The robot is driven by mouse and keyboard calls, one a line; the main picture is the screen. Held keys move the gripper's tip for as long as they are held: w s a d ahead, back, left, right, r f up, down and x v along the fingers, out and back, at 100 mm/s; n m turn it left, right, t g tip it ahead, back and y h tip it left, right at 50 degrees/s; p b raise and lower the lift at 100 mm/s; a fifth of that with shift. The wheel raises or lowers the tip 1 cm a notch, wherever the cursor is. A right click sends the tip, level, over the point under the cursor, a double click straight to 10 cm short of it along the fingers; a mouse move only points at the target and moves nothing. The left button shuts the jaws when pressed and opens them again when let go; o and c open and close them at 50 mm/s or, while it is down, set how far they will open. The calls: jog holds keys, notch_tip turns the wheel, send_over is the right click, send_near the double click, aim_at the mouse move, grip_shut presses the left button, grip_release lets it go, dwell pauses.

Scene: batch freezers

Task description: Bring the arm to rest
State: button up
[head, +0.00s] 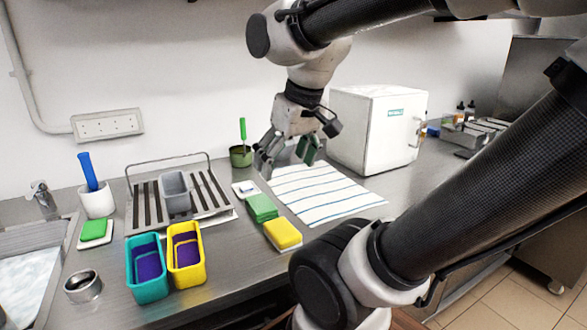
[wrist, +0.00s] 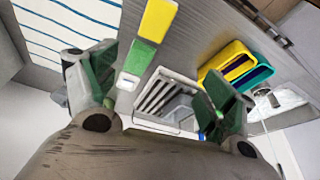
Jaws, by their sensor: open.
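My gripper (head: 287,153) is open and empty, raised above the back of the counter near the striped cloth. In the wrist view its two green-padded fingers (wrist: 160,98) stand wide apart with nothing between them gripped. My arm reaches in from the right and bends down to the gripper in the head view. The gripper hides a little of the striped cloth (head: 325,193) and the wall behind.
A white box-shaped freezer (head: 375,132) stands right of the gripper. A sink (head: 28,272) is far left.

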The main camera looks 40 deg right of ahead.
jog(key=shift+s+d+f, duration=0.2)
jog(key=shift+s+f, duration=0.5)
jog(key=shift+s, duration=0.35)
jog(key=shift+c, duration=0.2)
dwell(0.4)
